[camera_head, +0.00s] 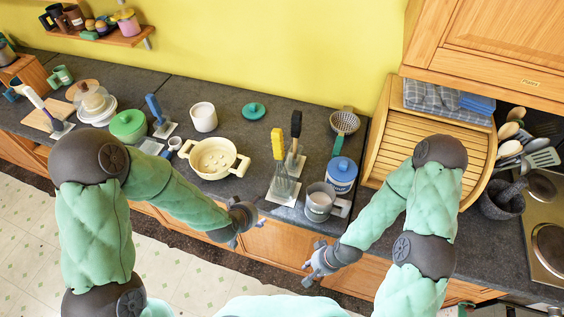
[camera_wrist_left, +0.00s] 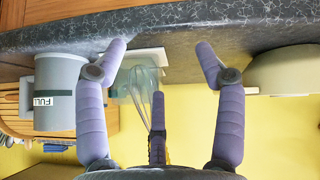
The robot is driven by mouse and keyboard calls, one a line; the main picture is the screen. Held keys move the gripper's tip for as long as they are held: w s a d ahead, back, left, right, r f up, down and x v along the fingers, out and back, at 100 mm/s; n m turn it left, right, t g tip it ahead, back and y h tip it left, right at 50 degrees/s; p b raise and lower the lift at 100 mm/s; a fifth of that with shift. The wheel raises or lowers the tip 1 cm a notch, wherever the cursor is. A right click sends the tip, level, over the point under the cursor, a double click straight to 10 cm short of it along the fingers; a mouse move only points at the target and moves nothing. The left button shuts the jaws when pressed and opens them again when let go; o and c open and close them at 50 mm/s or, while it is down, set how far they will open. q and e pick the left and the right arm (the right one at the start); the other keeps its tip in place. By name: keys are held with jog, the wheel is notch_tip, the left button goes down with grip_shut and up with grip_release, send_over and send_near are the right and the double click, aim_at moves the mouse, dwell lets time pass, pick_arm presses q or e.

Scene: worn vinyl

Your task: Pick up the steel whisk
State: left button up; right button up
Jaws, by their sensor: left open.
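The steel whisk (camera_head: 283,184) stands upright on a white base at the counter's front, its yellow handle up; its thin wire loops are hard to make out. In the left wrist view the whisk (camera_wrist_left: 143,82) appears between my fingers, further off and partly hidden by the middle finger. My left gripper (camera_head: 243,226) is in front of the counter edge, to the left of the whisk and nearer to me. In the wrist view the left gripper (camera_wrist_left: 160,52) is open and empty. My right gripper (camera_head: 316,262) hangs in front of the counter; its finger opening is unclear.
A grey mug (camera_head: 319,202) stands close right of the whisk, with a blue-lidded jar (camera_head: 341,177) behind it. A black-handled utensil (camera_head: 295,150) stands just behind. A cream pot (camera_head: 213,160) is to the left. The counter front edge lies between left gripper and whisk.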

aim_at(279, 152)
pick_arm(q)
jog(key=w+d+r+m+t+h, duration=0.1)
jog(key=w+d+r+t, duration=0.15)
jog(key=r, duration=0.55)
jog(key=w+d+r+m+t, duration=0.1)
jog(key=d+r+t, duration=0.15)
jog(key=r, duration=0.65)
jog(key=shift+t, duration=0.4)
jog(key=x, duration=0.5)
jog(key=shift+w+f, duration=0.1)
jog(key=shift+w, duration=0.2)
jog(key=shift+r+x, duration=0.1)
jog(key=shift+x, duration=1.25)
jog(key=shift+r+x, duration=0.15)
jog(key=shift+x, duration=1.2)
jog(key=shift+w, duration=0.1)
grip_shut()
